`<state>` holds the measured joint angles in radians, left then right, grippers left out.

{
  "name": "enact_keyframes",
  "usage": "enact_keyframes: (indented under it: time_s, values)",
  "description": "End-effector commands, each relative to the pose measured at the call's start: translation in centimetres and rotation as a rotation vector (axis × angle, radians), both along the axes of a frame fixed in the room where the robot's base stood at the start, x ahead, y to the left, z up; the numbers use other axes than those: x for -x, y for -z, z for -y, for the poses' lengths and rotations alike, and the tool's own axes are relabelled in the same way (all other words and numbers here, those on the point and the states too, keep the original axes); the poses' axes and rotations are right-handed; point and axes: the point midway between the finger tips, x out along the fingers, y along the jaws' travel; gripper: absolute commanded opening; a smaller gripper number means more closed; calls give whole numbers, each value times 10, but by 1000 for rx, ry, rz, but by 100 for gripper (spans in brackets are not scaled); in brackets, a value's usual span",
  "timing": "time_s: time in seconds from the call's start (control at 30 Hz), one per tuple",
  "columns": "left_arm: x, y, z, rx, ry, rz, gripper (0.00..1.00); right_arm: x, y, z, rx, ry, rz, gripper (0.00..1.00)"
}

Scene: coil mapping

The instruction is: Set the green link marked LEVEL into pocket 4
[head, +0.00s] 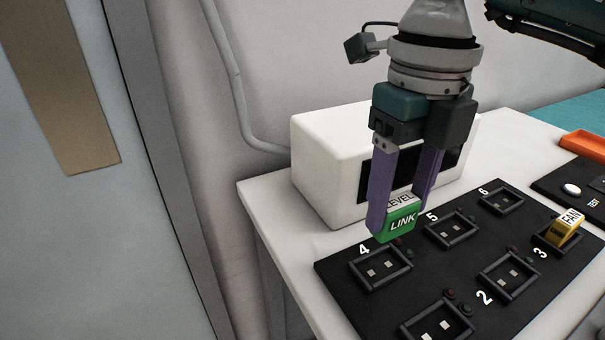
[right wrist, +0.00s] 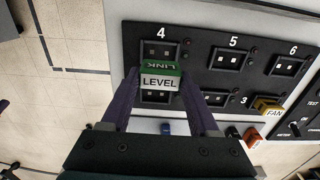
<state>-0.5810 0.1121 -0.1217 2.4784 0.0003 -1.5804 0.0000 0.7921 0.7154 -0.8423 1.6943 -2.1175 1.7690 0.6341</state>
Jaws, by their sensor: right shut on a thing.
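The green link (head: 401,221) has a white top marked LEVEL and a green side marked LINK. My right gripper (head: 403,208) is shut on it, with one purple finger on each side. It also shows between the fingers in the right wrist view (right wrist: 160,76). Pocket 4 (head: 380,269) is an empty black frame with two pale contacts, at the back left of the black board. The link is held above the board, between pockets 4 and 5 in the head view. In the right wrist view, pocket 4 (right wrist: 157,52) lies just beyond the link. My left gripper is not in view.
Pocket 5 (head: 451,229) and pocket 6 (head: 501,200) are empty. A yellow FAN link (head: 566,226) sits in pocket 3. Pocket 2 (head: 509,276) is empty. A white box (head: 325,165) stands behind the board. An orange tray (head: 583,145) lies at the right.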

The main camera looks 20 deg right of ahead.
Motion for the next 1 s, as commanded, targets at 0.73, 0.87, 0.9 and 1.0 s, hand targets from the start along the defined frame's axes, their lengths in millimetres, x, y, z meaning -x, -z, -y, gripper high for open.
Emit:
enact_keyframes:
  time_s: [0.73,0.87,0.9,1.0]
  values:
    - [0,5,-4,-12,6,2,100,0,64,0,0,-3,2,6]
    - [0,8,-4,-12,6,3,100,0,68,0,0,-3,2,6]
    - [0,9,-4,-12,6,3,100,0,69,0,0,-2,2,6]
    - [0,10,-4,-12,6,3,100,0,70,0,-1,-2,2,64]
